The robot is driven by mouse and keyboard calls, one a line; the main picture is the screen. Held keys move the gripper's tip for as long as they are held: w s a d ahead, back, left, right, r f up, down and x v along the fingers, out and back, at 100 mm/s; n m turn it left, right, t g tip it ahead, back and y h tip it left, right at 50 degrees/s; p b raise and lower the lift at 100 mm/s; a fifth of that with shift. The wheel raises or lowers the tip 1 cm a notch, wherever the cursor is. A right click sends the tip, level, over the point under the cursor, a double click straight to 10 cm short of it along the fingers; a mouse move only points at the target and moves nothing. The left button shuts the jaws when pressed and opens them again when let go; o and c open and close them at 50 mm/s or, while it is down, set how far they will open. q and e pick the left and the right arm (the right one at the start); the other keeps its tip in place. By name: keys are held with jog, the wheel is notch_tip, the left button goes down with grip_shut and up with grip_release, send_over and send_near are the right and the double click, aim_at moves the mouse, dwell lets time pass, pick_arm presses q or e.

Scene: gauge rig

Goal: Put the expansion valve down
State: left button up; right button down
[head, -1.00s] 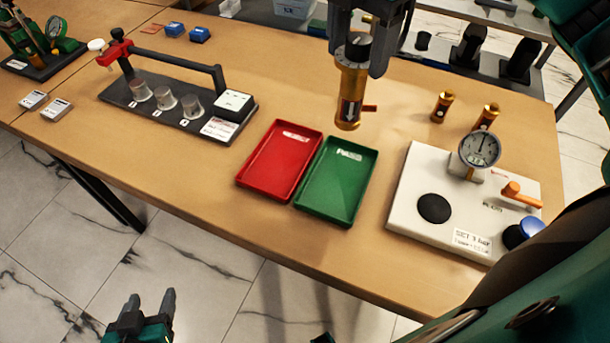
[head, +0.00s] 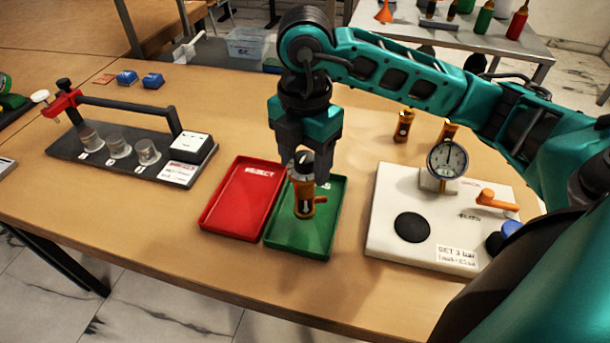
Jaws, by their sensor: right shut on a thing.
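The expansion valve (head: 304,197) is a brass-coloured cylinder with a dark top, a dark label with a white arrow and a small orange side stub. My right gripper (head: 307,168) is shut on its upper part and holds it upright, pointing down. The valve shows in front of the green tray (head: 290,246), over its left and middle part. I cannot tell whether its lower end touches the tray floor. The red tray (head: 233,210), marked REJECT, lies directly left of the green one and is empty. My left gripper is out of view.
A black rack (head: 130,165) with clear cups stands at left. Bare table lies in front of the trays.

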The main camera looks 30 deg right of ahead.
aim_at(308, 191)
notch_tip(308, 191, down, 3)
jog(key=shift+f, duration=0.35)
jog(key=shift+f+b, duration=0.15)
jog(key=shift+b, duration=0.2)
jog(key=shift+c, duration=1.3)
grip_release()
